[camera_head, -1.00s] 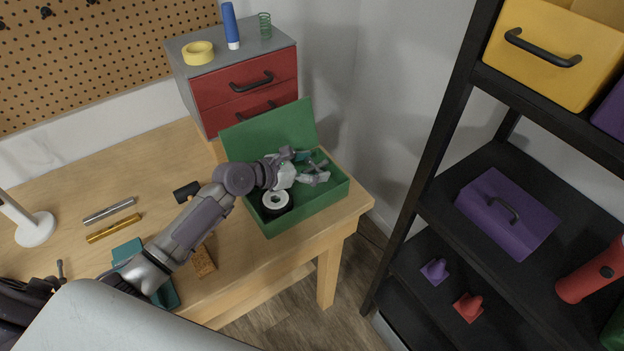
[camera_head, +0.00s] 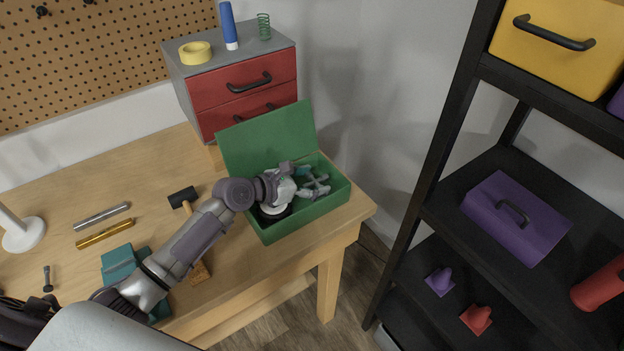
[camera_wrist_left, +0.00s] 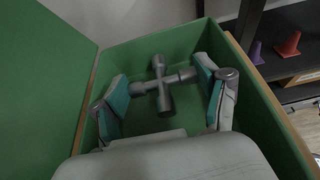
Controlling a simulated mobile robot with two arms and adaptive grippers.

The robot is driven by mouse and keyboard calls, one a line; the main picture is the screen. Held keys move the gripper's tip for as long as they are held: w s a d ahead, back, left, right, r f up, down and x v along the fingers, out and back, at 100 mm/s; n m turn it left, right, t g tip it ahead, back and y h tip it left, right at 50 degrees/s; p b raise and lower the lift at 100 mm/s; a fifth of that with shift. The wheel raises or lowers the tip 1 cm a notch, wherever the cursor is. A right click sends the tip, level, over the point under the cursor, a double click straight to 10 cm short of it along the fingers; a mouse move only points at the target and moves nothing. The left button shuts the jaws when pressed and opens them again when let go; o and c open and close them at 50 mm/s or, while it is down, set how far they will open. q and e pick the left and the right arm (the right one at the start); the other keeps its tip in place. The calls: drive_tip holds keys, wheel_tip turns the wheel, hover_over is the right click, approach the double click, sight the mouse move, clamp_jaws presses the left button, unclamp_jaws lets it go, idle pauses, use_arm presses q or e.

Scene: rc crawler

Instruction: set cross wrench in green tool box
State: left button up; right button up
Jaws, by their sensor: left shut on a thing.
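The green tool box (camera_head: 300,221) stands open at the right end of the workbench, its lid (camera_head: 265,140) tilted up at the back. My left gripper (camera_head: 313,181) reaches down into it. In the left wrist view the gripper (camera_wrist_left: 165,88) has its teal-padded fingers on either side of the grey cross wrench (camera_wrist_left: 160,85), shut on it. The wrench lies within the box walls, above the green floor; whether it touches the floor I cannot tell. My right gripper is not in view.
A red drawer cabinet (camera_head: 245,95) stands behind the box, with yellow tape (camera_head: 195,53) on top. A mallet (camera_head: 183,197) and a teal thing (camera_head: 118,262) lie on the bench. A black shelf with a purple tool box (camera_head: 515,222) stands at the right.

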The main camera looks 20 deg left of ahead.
use_arm(q)
drive_tip(key=o, duration=0.8)
drive_tip(key=shift+s+f, duration=0.1)
drive_tip(key=shift+f, duration=0.2)
drive_tip(key=shift+o, duration=0.5)
drive_tip(key=shift+f, duration=0.15)
drive_tip(key=shift+s, duration=0.1)
drive_tip(key=shift+r, duration=0.45)
drive_tip(key=v, duration=1.1)
drive_tip(key=shift+r+b, duration=0.35)
drive_tip(key=shift+s+a+r, duration=0.15)
drive_tip(key=shift+a+r, duration=0.1)
drive_tip(key=shift+r, duration=0.05)
